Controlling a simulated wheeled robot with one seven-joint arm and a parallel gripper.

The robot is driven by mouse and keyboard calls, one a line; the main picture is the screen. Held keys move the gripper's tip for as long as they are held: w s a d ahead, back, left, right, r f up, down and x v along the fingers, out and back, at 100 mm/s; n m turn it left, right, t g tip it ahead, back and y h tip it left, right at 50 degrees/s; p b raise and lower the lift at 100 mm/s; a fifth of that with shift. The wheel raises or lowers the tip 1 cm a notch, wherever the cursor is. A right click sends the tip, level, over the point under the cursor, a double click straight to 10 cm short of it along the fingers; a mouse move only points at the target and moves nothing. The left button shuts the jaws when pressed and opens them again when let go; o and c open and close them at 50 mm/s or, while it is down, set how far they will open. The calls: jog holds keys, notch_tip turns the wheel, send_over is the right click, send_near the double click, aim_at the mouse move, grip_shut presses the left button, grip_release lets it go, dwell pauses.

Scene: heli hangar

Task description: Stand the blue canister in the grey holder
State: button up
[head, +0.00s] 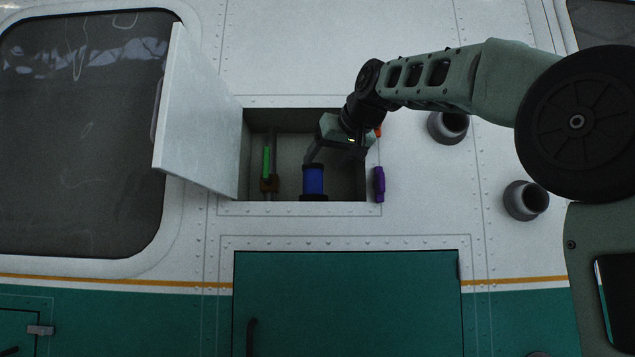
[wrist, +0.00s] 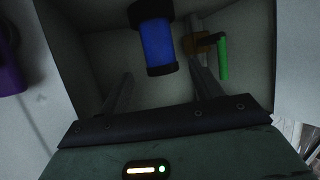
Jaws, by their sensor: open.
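The blue canister (head: 313,181), with black end caps, stands upright inside the open recessed compartment in the head view. In the wrist view the canister (wrist: 157,43) is at the top centre, just beyond my fingertips. My gripper (head: 314,158) is open and reaches into the compartment from the upper right, close to the canister's top. In the wrist view its fingers (wrist: 160,78) are spread with nothing between them. Two grey cup-like fittings are on the white wall to the right, an upper one (head: 448,127) and a lower one (head: 525,200); I cannot tell which is the holder.
The compartment's white door (head: 197,112) stands open on the left. A green handle (head: 266,162) on a brown mount is left of the canister inside. A purple cylinder (head: 379,184) is on the wall by the right edge. The compartment walls (head: 354,181) are close around my gripper.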

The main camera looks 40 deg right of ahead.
jog(key=shift+v, duration=1.4)
